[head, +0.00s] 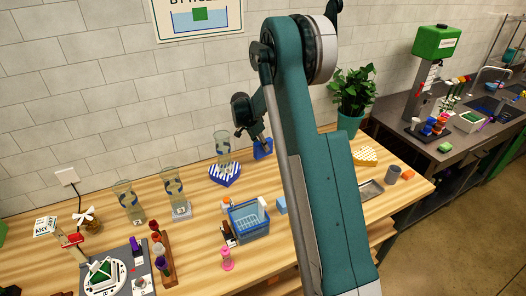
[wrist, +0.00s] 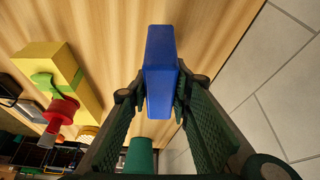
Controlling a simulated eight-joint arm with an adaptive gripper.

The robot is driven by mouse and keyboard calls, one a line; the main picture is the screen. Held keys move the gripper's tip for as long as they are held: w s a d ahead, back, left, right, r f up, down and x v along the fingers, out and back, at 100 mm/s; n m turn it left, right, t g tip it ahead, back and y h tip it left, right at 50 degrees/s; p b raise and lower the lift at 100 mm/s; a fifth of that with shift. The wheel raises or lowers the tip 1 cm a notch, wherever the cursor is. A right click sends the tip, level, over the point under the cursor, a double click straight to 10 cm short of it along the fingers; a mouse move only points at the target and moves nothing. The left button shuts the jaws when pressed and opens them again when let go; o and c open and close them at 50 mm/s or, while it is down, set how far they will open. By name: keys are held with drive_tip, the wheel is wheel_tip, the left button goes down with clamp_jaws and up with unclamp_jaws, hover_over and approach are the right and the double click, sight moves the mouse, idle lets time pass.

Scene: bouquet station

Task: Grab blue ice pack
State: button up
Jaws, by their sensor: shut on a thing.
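The blue ice pack (wrist: 161,62) is a flat, deep-blue block in the middle of the wrist view. My gripper (wrist: 160,98) is shut on it, with one dark green finger on each side. In the head view the pack (head: 263,149) shows small beneath my gripper (head: 260,140), near the back of the wooden table by the wall. Part of my arm stands in front of that area. I cannot tell whether the pack touches the table.
A blue basket (head: 250,222) is nearer the front. A potted plant (head: 352,98) stands at right. Tall glass vases (head: 129,203) are at left.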

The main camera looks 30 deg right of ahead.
drive_tip(key=shift+r, duration=2.9)
